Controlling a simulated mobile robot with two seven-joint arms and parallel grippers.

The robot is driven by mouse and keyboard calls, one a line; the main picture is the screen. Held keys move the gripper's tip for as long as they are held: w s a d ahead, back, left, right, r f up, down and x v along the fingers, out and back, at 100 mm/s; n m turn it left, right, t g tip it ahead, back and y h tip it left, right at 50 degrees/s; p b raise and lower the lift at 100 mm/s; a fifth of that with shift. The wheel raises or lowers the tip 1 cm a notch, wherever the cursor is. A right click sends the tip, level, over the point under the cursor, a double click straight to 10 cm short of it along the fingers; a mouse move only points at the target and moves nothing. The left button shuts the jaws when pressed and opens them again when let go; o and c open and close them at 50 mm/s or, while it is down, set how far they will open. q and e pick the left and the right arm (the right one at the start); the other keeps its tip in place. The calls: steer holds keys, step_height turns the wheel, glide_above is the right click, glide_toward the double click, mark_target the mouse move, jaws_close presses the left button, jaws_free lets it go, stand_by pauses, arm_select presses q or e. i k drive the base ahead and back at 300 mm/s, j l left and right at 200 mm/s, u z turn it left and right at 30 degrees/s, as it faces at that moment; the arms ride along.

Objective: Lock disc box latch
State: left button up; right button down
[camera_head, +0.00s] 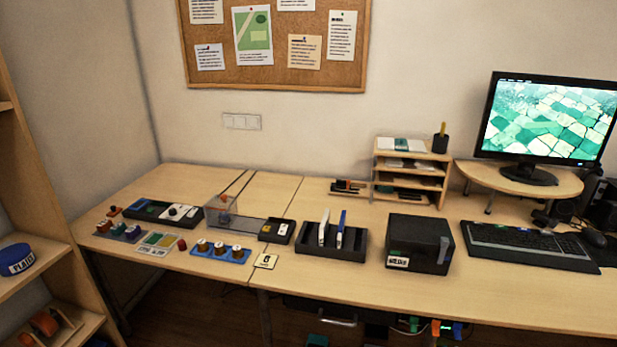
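A closed black box (420,243) stands on the right-hand desk, right of its middle. It may be the disc box, but I cannot read its label for sure. A white label (398,262) is at the lower left of its front. A small greyish part (444,248) shows at the right of its front. It may be the latch, but it is too small to tell its state. Neither of my grippers is in view.
A black slotted rack (331,252) with two upright cases stands left of the box. A keyboard (528,247) lies to its right, before a monitor (549,118). Several small items cover the left-hand desk. The desk's front strip before the box is clear.

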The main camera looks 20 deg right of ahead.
mark_target(445, 241)
steer(key=z, duration=1.5)
